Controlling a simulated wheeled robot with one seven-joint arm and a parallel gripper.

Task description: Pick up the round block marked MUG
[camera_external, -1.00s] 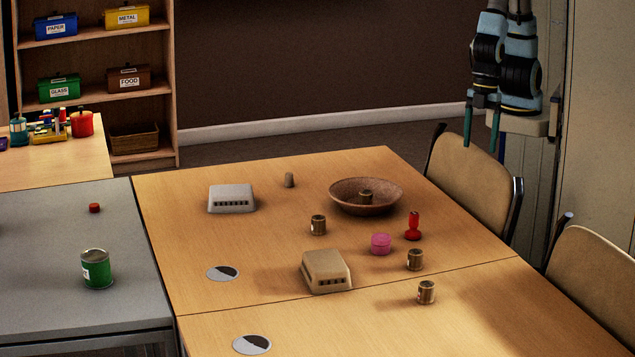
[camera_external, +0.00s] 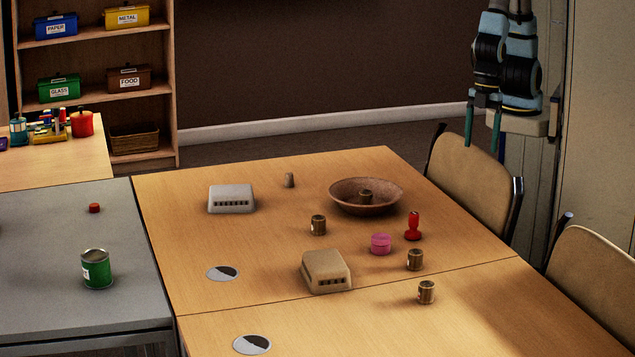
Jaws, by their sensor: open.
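Several small round brown blocks are in the external view. One round block (camera_external: 318,225) stands near the middle of the wooden table, one round block (camera_external: 415,260) right of centre, and one round block (camera_external: 426,292) nearer the front. Another brown round piece (camera_external: 366,197) sits inside the brown bowl (camera_external: 345,206). Their markings are too small to read, so I cannot tell which says MUG. My gripper (camera_external: 481,145) hangs at the upper right, beyond the table's far right side, fingers pointing down, open and empty, well apart from all blocks.
A pink round piece (camera_external: 381,244) and a red peg-like piece (camera_external: 413,227) stand near the blocks. A white slotted box (camera_external: 232,198) and a beige slotted box (camera_external: 326,271) sit on the table. Chairs (camera_external: 478,178) line the right edge. A green can (camera_external: 96,269) stands on the grey table.

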